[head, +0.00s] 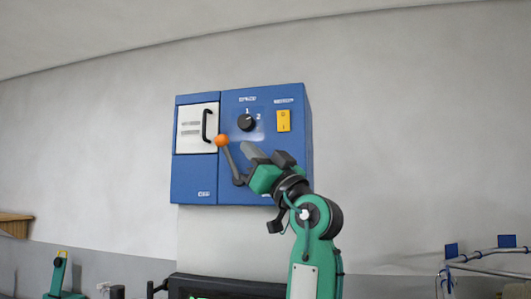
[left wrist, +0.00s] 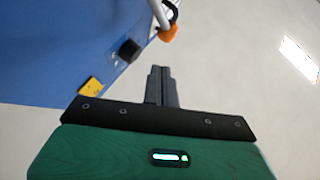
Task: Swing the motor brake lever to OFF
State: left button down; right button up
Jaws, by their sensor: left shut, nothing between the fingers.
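The motor brake lever (head: 233,165) is a grey arm with an orange ball knob (head: 221,140), on the front of a blue control box (head: 194,180) on the wall. It leans up and to the left from its pivot low on the box. My left gripper (head: 247,149) is shut and empty, just right of the knob in the head view. In the left wrist view its closed fingertips (left wrist: 160,70) point toward the orange knob (left wrist: 167,34), with a visible gap. The lever's OFF mark cannot be made out. My right gripper is not in view.
The box also carries a black rotary knob (head: 246,122) marked 1 and 2, a yellow switch (head: 284,121) and a white door panel (head: 188,139) with a black handle (head: 207,126). A metal rail frame (head: 490,259) stands at the lower right. The wall around the box is bare.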

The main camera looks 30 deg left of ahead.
aim_at(227, 138)
pick_arm(q)
jog(key=a, duration=0.1)
jog(key=a+p, duration=0.1)
jog(key=a, duration=0.1)
jog(key=w+a+r+p, duration=0.1)
jog(key=shift+w+a+r, duration=0.1)
jog(key=shift+a, duration=0.15)
jog(key=shift+w+a+f+p, duration=0.15)
jog(key=shift+a+f+p, duration=0.05)
jog(key=shift+a+p, duration=0.15)
